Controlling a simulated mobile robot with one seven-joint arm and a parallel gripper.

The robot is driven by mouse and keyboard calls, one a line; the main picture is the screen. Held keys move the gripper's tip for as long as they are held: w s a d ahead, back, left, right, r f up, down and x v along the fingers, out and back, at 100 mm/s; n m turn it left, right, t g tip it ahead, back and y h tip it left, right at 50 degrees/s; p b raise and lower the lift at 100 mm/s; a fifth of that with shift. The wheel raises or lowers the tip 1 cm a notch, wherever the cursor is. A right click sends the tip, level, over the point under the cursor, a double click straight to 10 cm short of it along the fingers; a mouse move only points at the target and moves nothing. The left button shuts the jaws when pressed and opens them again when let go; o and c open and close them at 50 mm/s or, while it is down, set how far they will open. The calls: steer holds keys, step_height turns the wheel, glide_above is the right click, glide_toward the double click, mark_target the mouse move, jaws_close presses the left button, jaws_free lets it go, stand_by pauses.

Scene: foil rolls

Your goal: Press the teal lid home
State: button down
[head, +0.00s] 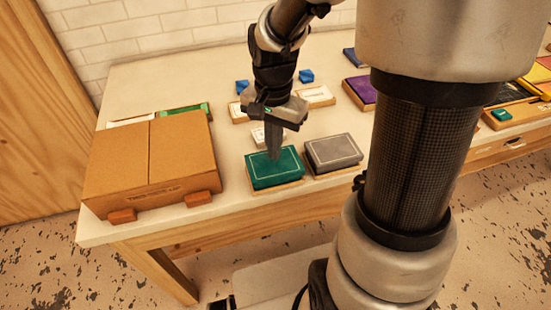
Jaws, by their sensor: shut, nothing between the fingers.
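The teal lid (262,172) is a flat rectangle with a thin pale outline, at the front of the table, left of a grey lid. It sits on a light wooden box (277,186) whose edge shows below it at the front. The lid looks slightly uneven, but I cannot tell how far it is seated. My gripper (274,154) points straight down with its fingers shut and empty. Its tips are over the far part of the teal lid, at or just above it. I cannot tell if they touch.
A grey lid (333,152) on its box stands close on the right. A large cardboard box (150,165) stands left. Small blue blocks (306,76), a white-topped box (315,95) and a purple box (358,88) lie behind. The table's front edge is close to the teal lid.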

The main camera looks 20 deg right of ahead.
steer(key=shift+r+p, duration=2.05)
steer(key=shift+r, duration=0.9)
steer(key=s+r+n+t+p, duration=0.2)
steer(key=s+r, duration=0.4)
steer(key=r, duration=0.4)
steer(key=s+r+n+t+p, duration=0.3)
steer(key=r+n, duration=0.4)
steer(key=r, duration=0.4)
steer(key=s+p, duration=0.1)
steer(key=s, duration=0.1)
steer(key=shift+s+t, duration=0.3)
steer(key=shift+s, duration=0.05)
